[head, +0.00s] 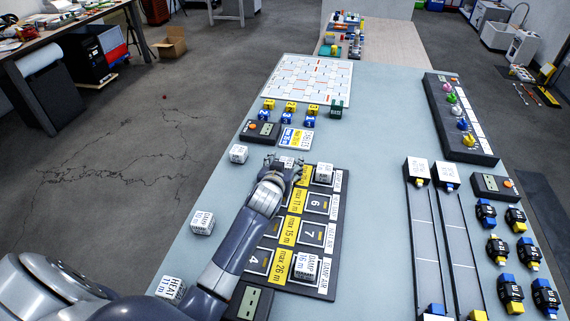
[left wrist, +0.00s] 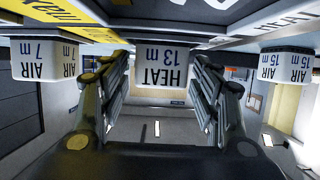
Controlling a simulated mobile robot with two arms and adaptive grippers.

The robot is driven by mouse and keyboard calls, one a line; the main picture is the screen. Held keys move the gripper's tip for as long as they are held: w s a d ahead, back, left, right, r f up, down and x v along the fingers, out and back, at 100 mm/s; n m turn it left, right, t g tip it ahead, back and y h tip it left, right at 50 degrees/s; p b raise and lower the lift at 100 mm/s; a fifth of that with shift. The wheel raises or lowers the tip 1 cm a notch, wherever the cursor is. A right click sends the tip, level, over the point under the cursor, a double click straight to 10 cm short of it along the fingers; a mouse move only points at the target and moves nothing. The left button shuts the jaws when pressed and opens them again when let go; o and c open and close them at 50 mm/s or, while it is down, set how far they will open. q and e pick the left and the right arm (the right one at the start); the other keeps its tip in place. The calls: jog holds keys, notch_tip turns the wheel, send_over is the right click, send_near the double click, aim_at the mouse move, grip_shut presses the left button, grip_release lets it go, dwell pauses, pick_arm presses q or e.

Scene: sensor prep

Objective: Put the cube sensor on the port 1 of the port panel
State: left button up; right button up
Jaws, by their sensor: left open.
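The dark port panel (head: 341,238) lies on the light blue table with yellow labels and numbered ports; 4, 6 and 7 are legible. I cannot make out port 1. My left gripper (head: 286,168) is open at the panel's far left corner, and its arm covers part of the panel's left side. In the left wrist view, a white cube sensor (left wrist: 161,71) reading HEAT 13 m appears upside down between the open fingers of the left gripper (left wrist: 160,88). I cannot tell if they touch it. My right gripper is out of view.
White cubes sit on the panel at upper right (head: 323,173) and lower right (head: 306,268). Others stand left of it: a far one (head: 239,154), a DAMP one (head: 202,222) and a HEAT one (head: 171,289). Rails (head: 424,240) lie to the right.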

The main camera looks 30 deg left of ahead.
pick_arm(q)
jog(key=shift+s+d+f+p, duration=0.15)
jog(key=shift+f+p, duration=0.15)
jog(key=shift+f, duration=0.2)
jog(key=v, duration=0.6)
jog(key=r+v, duration=0.1)
jog(key=v, duration=0.4)
jog(key=shift+s+r, duration=0.2)
jog(key=shift+r, duration=0.05)
jog(key=shift+s, duration=0.1)
